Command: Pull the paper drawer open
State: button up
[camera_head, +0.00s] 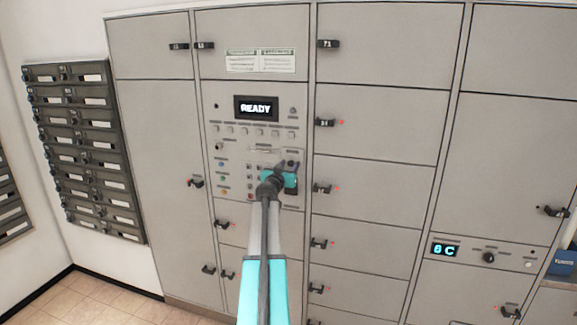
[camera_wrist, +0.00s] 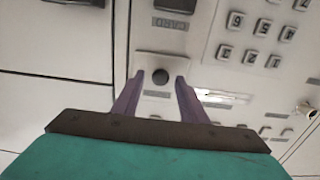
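In the wrist view, a small pale panel with a dark round knob (camera_wrist: 160,75) is set in the grey machine front; it looks like the paper drawer, though I see no label naming it. My gripper (camera_wrist: 159,78) has its two purple fingers spread, one on each side of the knob, with gaps showing between. I cannot tell how deep the fingertips reach. In the head view my gripper (camera_head: 291,168) is at the lower right of the control panel (camera_head: 228,103) and hides the knob. The panel looks closed.
A keypad (camera_wrist: 250,35) and a slot with white paper (camera_wrist: 222,97) are beside the knob in the wrist view. Locker doors (camera_head: 370,190) with protruding black handles stand right of the control panel. A dark mailbox rack (camera_head: 88,150) hangs on the left wall. Tiled floor shows lower left.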

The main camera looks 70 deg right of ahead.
grip_shut()
jog(key=shift+w+a, duration=0.1)
